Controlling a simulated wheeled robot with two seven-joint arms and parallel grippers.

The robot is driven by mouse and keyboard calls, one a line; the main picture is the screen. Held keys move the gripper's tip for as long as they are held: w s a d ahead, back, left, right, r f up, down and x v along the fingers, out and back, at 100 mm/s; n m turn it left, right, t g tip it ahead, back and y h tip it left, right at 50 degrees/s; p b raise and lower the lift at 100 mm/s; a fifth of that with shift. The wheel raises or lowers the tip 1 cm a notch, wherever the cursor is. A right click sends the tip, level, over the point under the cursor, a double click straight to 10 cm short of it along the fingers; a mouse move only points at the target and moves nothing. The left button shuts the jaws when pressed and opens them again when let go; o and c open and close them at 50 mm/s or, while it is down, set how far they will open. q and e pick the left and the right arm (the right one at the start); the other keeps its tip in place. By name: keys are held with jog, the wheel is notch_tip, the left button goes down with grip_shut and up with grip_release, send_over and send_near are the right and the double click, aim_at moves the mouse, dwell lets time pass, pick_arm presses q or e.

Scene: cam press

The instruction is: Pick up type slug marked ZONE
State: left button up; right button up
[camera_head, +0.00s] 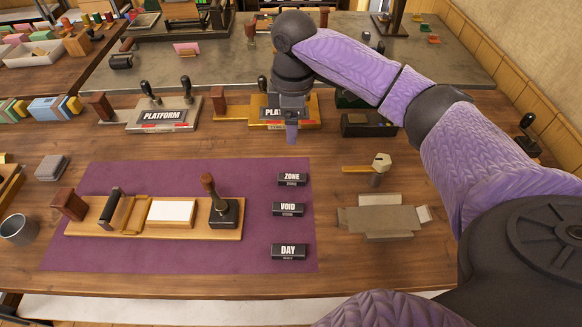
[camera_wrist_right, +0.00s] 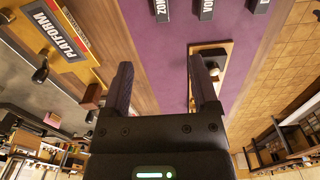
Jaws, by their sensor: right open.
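The black type slug marked ZONE (camera_head: 292,178) lies on the purple mat (camera_head: 150,172), the farthest of three slugs near its right edge. It also shows at the top edge of the right wrist view (camera_wrist_right: 161,9), partly cut off. The slugs marked VOID (camera_head: 288,209) and DAY (camera_head: 290,251) lie in line nearer to me. My right gripper (camera_head: 291,133) hangs beyond the ZONE slug, pointing down and apart from it. In the right wrist view its two fingers (camera_wrist_right: 161,82) are spread, with nothing between them. My left gripper is not in view.
A wooden press base (camera_head: 85,228) with a stamp handle (camera_head: 209,187) and a white card (camera_head: 171,212) sits left of the slugs. A PLATFORM press (camera_head: 309,106) stands behind my right gripper. A grey tray (camera_head: 375,222) and a brass-coloured tool (camera_head: 380,163) lie to the right.

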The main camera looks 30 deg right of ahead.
jog(key=b, duration=0.5)
send_over(294, 177)
notch_tip(294, 177, down, 7)
notch_tip(294, 177, down, 9)
jog(key=b, duration=0.3)
jog(key=shift+f, duration=0.1)
jog(key=shift+c, duration=1.3)
grip_shut()
